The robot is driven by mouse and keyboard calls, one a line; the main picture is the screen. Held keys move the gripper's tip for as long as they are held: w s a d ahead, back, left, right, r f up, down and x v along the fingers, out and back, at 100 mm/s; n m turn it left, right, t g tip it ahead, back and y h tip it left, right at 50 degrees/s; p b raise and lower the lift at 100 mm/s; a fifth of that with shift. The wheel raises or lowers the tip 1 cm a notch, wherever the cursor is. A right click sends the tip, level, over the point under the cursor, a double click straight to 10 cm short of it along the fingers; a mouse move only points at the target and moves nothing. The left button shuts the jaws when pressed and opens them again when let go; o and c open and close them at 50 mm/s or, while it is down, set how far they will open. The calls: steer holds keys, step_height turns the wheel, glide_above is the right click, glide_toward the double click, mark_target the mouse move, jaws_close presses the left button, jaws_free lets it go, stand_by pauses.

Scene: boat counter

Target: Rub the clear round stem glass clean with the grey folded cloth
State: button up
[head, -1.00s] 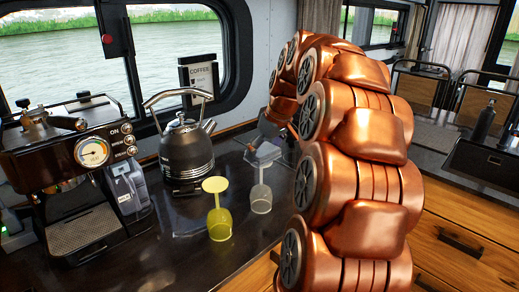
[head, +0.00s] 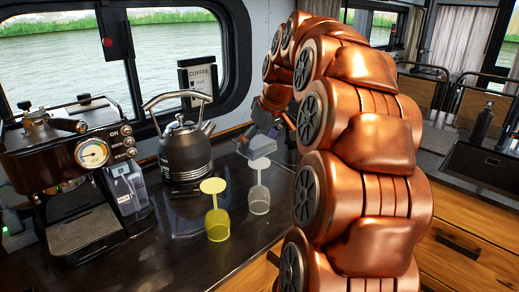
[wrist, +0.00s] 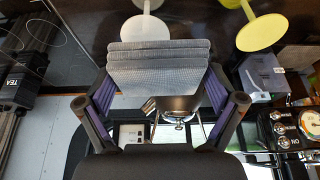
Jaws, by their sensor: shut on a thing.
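The clear stem glass (head: 259,200) stands upside down on the dark counter, its foot uppermost. In the wrist view its pale foot (wrist: 144,27) shows just beyond the cloth. My gripper (wrist: 160,100) is shut on the grey folded cloth (wrist: 160,68), a ribbed, layered pad. In the head view the cloth (head: 262,145) is just behind and above the glass foot, below my gripper (head: 264,124). I cannot tell whether cloth and glass touch. My arm hides some of the counter to the right.
A yellow stem glass (head: 218,222) stands upside down to the left of the clear one. A dark kettle (head: 186,155) is behind it, and a coffee machine (head: 75,160) is at far left. Bare counter (head: 185,240) lies in front of the kettle.

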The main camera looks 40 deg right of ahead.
steer(key=shift+r+p, duration=0.55)
steer(key=shift+r, duration=1.3)
